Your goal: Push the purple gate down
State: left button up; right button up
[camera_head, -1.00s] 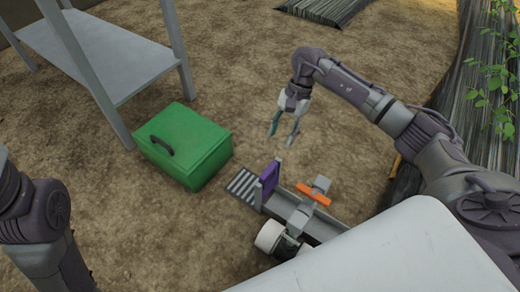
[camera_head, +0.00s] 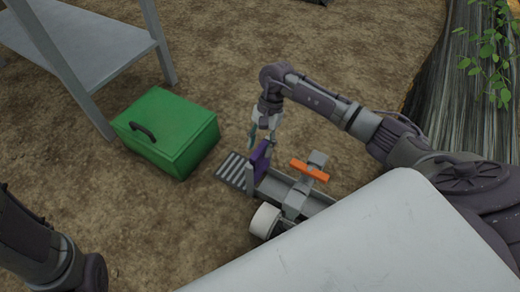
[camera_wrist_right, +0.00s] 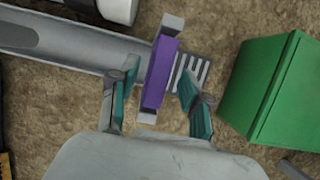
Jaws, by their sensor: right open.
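The purple gate (camera_head: 261,158) stands upright in its grey frame at the end of a grey channel (camera_head: 322,203), beside a slatted grate (camera_head: 232,170). My right gripper (camera_head: 260,142) is open, right at the top of the gate in the head view. In the right wrist view, the gate (camera_wrist_right: 160,72) shows between the two teal-padded fingers of my right gripper (camera_wrist_right: 157,74), with a gap on each side. I cannot tell whether the gripper touches it from above. My left arm shows at the lower left, but its gripper is out of view.
A green box (camera_head: 168,132) with a dark handle stands left of the grate. A grey shelf (camera_head: 85,50) stands behind it at the upper left. An orange handle (camera_head: 309,170) and a white cylinder (camera_head: 265,220) sit by the channel. Bare soil surrounds them.

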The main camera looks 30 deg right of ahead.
jog(key=shift+a+f, duration=0.1)
jog(key=shift+f, duration=0.15)
grip_shut()
